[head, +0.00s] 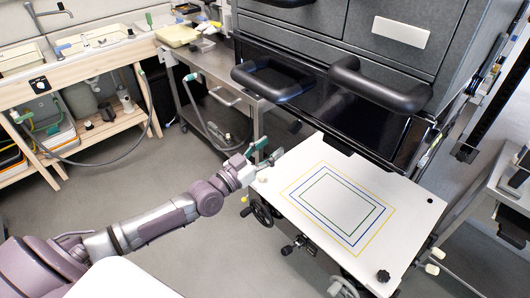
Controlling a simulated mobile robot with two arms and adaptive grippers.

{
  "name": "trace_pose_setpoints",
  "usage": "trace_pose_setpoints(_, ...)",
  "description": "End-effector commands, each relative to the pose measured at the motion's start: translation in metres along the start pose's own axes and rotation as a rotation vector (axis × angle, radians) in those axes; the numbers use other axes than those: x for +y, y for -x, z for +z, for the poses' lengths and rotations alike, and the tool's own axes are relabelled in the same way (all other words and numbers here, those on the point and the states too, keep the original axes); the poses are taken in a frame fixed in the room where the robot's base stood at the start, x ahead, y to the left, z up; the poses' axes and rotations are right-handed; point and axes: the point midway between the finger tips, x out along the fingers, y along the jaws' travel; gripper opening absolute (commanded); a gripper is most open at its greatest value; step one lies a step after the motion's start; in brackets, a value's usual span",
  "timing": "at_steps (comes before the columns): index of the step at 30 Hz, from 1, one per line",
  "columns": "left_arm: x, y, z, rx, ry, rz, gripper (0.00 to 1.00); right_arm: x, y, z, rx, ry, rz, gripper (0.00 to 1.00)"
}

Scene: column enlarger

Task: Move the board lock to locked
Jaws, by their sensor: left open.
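The white board (287,209), marked with nested yellow, blue and green rectangles, lies below the big grey enlarger housing. Several fittings sit around it: a black star knob (383,276) on its near right corner, a black handwheel (262,211) under its left edge, and a black clamp-like knob (299,244) below its front edge. I cannot tell which of them is the board lock or how it is set. My left gripper (268,151) is open beside the board's far left corner, with nothing visible between its fingers. My right gripper is not in view.
Two thick black handles (273,80) stick out from the housing above the board. A steel table (214,75) stands behind my left gripper, and a wooden sink bench (90,62) is at the far left. Grey equipment (505,185) stands at the right. The floor at left is open.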

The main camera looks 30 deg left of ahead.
Motion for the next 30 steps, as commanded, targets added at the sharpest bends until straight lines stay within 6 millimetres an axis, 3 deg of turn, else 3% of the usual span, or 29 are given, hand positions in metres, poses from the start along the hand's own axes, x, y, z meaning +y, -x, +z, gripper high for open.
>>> trace_pose_setpoints(24,0.0,-0.067,0.001,0.001,-0.001,-0.001,0.51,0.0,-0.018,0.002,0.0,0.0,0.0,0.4)
trace_pose_setpoints(30,0.0,-0.072,0.001,-0.002,-0.002,0.0,0.51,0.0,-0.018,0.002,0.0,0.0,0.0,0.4)
